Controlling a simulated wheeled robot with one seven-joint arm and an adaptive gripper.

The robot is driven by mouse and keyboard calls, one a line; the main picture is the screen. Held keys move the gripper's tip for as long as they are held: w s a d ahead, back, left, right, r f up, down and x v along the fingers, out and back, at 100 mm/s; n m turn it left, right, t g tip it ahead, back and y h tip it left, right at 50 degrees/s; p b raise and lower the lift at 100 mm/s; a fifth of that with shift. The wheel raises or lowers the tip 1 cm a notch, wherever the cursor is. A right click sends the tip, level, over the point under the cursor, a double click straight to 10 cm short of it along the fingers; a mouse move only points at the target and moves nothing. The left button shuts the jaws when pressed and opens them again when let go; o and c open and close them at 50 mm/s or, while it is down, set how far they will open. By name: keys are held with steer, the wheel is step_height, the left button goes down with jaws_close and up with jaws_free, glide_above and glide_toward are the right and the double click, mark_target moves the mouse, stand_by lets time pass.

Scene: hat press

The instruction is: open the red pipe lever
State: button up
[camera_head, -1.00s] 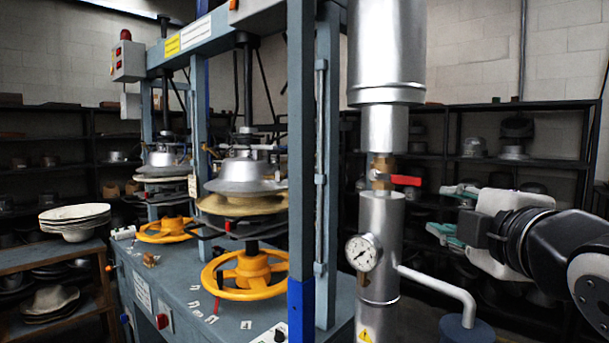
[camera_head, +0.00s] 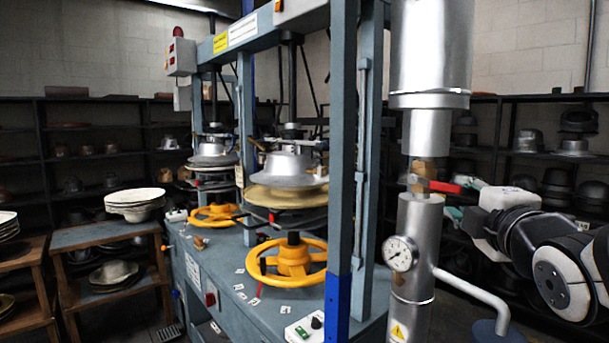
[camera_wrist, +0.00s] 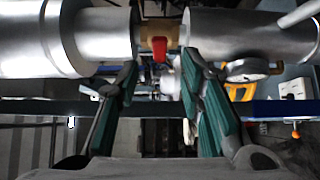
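The red pipe lever (camera_head: 444,187) sticks out to the right from a brass valve (camera_head: 423,172) on the vertical silver pipe (camera_head: 417,220). In the wrist view the red lever (camera_wrist: 159,49) lies ahead, between the two finger lines and beyond the tips. My gripper (camera_wrist: 157,75) is open, with its two green-padded fingers apart and nothing between them. In the head view my gripper (camera_head: 460,215) is just right of the pipe, near the lever's end. Its fingertips are partly hidden behind the pipe and lever, so contact cannot be told there.
A pressure gauge (camera_head: 400,253) and a bent side pipe (camera_head: 475,288) sit below the lever. The blue press frame (camera_head: 341,170) with yellow handwheels (camera_head: 287,262) stands left of the pipe. Shelves (camera_head: 540,155) of hat moulds line the back.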

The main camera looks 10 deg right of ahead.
mark_target(446, 188)
steer(key=x, duration=0.8)
steer(key=shift+w, duration=0.15)
jaws_close()
